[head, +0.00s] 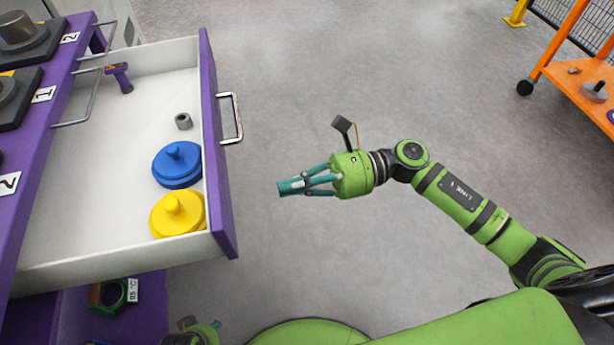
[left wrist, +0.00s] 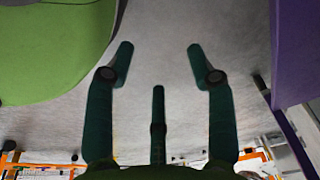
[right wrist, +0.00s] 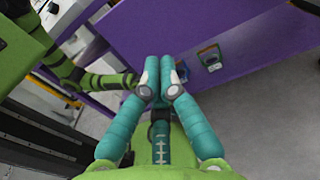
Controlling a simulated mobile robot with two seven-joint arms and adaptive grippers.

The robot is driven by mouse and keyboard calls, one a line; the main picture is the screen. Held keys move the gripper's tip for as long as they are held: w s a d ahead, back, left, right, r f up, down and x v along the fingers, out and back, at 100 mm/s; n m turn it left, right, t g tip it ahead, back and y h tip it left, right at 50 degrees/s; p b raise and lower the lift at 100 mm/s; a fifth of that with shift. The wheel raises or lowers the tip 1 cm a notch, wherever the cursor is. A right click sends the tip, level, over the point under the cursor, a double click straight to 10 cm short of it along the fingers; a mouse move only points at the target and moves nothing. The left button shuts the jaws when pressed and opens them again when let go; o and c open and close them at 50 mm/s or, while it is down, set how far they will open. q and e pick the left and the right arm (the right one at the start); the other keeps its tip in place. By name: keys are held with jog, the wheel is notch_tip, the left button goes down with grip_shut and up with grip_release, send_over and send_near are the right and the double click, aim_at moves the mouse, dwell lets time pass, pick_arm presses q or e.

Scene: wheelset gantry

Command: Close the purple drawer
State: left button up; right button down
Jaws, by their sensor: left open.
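The purple drawer (head: 216,150) is pulled open in the head view, its white interior exposed and its metal handle (head: 233,118) facing right. It holds a blue knobbed disc (head: 177,166), a yellow knobbed disc (head: 178,215), a small grey cylinder (head: 183,121) and a purple tool (head: 119,77). My right gripper (head: 285,187) is to the right of the drawer front, apart from it, with fingers together and nothing seen between them; it also shows in the right wrist view (right wrist: 161,75). My left gripper (left wrist: 160,55) is open and empty, with a purple panel (left wrist: 293,55) at its right.
The purple cabinet top (head: 60,110) at left carries dark numbered stands with weights. A green ring-shaped item (head: 112,294) sits below the drawer. An orange cart (head: 575,70) stands at the far right. Grey floor (head: 300,70) is open to the right of the drawer.

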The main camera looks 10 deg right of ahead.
aim_at(227, 201)
pick_arm(q)
jog(key=f, duration=0.1)
jog(key=s+f+p, duration=0.1)
jog(key=shift+s+a+f, duration=0.15)
jog(key=shift+f, duration=0.15)
pick_arm(e)
jog(key=a, duration=0.8)
jog(key=shift+a, duration=0.15)
